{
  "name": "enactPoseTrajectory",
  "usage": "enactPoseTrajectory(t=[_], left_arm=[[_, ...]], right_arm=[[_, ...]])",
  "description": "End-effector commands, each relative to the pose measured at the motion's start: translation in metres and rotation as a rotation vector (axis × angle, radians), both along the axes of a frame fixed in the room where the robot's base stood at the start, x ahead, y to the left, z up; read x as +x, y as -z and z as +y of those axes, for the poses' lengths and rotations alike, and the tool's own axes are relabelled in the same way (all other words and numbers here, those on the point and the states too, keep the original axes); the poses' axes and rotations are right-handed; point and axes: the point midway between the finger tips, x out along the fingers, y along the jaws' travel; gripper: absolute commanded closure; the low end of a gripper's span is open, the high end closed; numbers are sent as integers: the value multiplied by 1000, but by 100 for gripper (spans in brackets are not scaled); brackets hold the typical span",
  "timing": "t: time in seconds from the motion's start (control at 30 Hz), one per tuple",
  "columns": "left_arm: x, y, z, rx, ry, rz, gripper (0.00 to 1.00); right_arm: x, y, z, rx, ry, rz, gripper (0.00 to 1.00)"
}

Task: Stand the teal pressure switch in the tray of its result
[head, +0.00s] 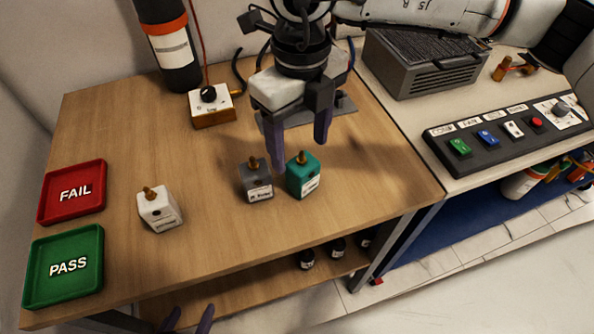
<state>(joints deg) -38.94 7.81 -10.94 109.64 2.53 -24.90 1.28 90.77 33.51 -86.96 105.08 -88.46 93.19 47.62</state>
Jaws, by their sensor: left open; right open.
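The teal pressure switch (303,178) stands upright on the wooden table, with a brass fitting on top and a white label. My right gripper (300,153) is open above and just behind it, fingers pointing down; I cannot tell whether a finger touches it. The red FAIL tray (101,189) and the green PASS tray (98,268) lie at the table's left edge, both empty. My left gripper (189,320) shows only its fingertips at the bottom edge, open, in front of the table. No test result is readable.
A grey switch (256,183) stands close left of the teal one. A white switch (160,211) stands near the trays. A knob box (212,108) and black cylinder (169,50) are behind. A button panel (500,139) is on the right bench.

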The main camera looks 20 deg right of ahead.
Motion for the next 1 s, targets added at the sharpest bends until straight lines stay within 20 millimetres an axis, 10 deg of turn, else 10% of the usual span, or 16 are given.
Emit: enactPoseTrajectory(t=[0.77,1.0], left_arm=[[-6,-9,0,1,0,15,48],[-6,-9,0,2,0,16,48]], right_arm=[[4,60,-5,0,-5,-1,38],[4,60,-5,0,-5,-1,76]])
